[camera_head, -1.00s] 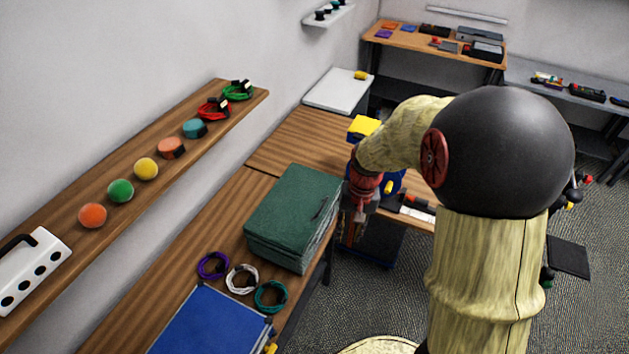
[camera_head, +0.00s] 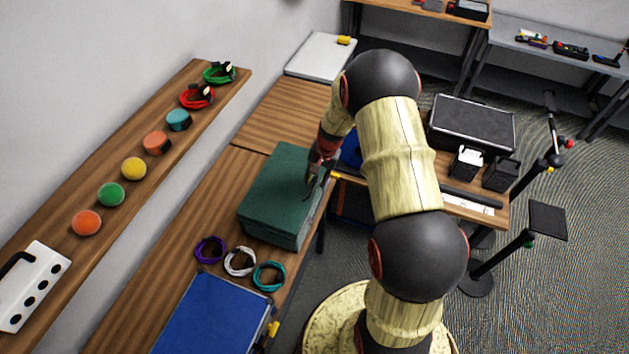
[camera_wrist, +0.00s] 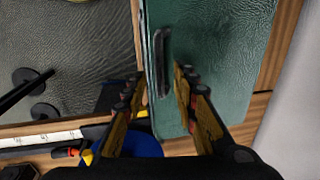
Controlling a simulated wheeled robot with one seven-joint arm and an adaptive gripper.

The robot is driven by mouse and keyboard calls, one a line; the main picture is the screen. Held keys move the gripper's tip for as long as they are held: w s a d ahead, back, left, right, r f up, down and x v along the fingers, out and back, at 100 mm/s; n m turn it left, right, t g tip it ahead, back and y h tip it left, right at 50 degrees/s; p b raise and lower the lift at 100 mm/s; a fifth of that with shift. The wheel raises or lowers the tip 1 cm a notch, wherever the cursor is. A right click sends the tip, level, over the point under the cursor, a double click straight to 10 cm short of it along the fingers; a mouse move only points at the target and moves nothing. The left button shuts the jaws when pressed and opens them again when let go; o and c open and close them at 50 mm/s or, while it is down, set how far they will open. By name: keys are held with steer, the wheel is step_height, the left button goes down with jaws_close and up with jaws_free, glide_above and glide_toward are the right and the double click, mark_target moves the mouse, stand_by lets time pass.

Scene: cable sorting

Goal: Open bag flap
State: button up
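The green bag (camera_head: 278,190) lies on the wooden bench, box-shaped, with its flap closed on top. In the wrist view the green flap (camera_wrist: 225,50) fills the upper right, and a dark handle (camera_wrist: 162,62) runs along it near its left edge. My gripper (camera_head: 311,187) is over the bag's right side in the head view, pointing down. In the wrist view my gripper (camera_wrist: 159,75) is open, one finger on each side of the handle in the picture. I cannot tell whether the fingers touch the bag. The head view partly hides the handle behind the gripper.
Purple, white and teal cable coils (camera_head: 240,261) lie in front of the bag, beside a blue case (camera_head: 213,318). A wall shelf (camera_head: 140,200) with balls and cables runs along the left. A black case (camera_head: 472,125) stands right of my arm.

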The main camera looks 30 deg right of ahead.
steer(key=shift+w+a+f, duration=0.1)
steer(key=shift+f, duration=0.5)
steer(key=shift+w+a+f, duration=0.1)
steer(key=shift+f, duration=0.5)
steer(key=shift+c, duration=0.9)
jaws_close()
